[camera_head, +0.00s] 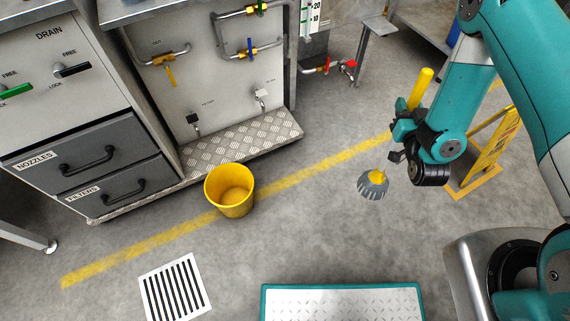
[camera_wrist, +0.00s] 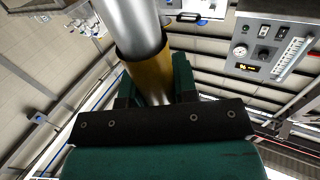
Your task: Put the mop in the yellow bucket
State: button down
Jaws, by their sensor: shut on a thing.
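The mop has a yellow grip (camera_head: 421,90), a thin pale shaft and a grey ribbed head (camera_head: 373,184) with a yellow collar. My gripper (camera_head: 401,132) is shut on the mop's handle, with the head hanging down and the handle tilted. In the wrist view the silver and yellow handle (camera_wrist: 150,72) stands between the teal fingers of my gripper (camera_wrist: 155,88). The yellow bucket (camera_head: 237,208) stands upright and open on the floor, left of the mop head and well apart from it. The bucket looks empty. The mop head's exact height above the floor is hard to tell.
A grey cabinet (camera_head: 85,135) with drawers and a piped panel with a tread-plate step (camera_head: 240,143) stand behind the bucket. A floor drain grate (camera_head: 175,288) and a teal-edged platform (camera_head: 342,300) lie in front. A yellow floor sign (camera_head: 490,145) stands right. Floor between mop and bucket is clear.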

aim_at(233, 194)
jog(key=z, duration=1.5)
jog(key=i, duration=0.65)
jog(key=u, duration=3.55)
